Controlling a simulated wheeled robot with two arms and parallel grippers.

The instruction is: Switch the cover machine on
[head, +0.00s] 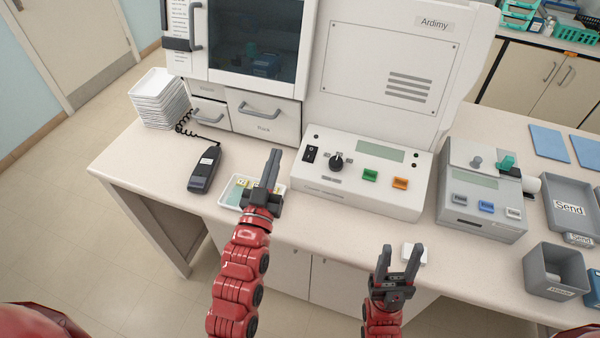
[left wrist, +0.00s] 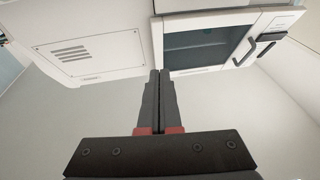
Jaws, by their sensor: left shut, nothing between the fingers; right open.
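The white machine marked "Ardimy" (head: 385,75) stands at the back middle. I cannot read the switch's position. No label names the cover machine. My left gripper (head: 273,153) is shut and empty, pointing up just left of the rocker switch, apparently apart from it. In the left wrist view its closed fingers (left wrist: 160,75) point toward the machines. My right gripper (head: 400,249) is open and empty near the front edge.
A smaller grey machine (head: 483,215) with several buttons stands to the right. A shallow tray (head: 228,196) lies beside my left gripper, with a black handset (head: 205,168) left of it. A glass-fronted cabinet (head: 255,40) stands behind. Grey bins (head: 553,268) are at the right.

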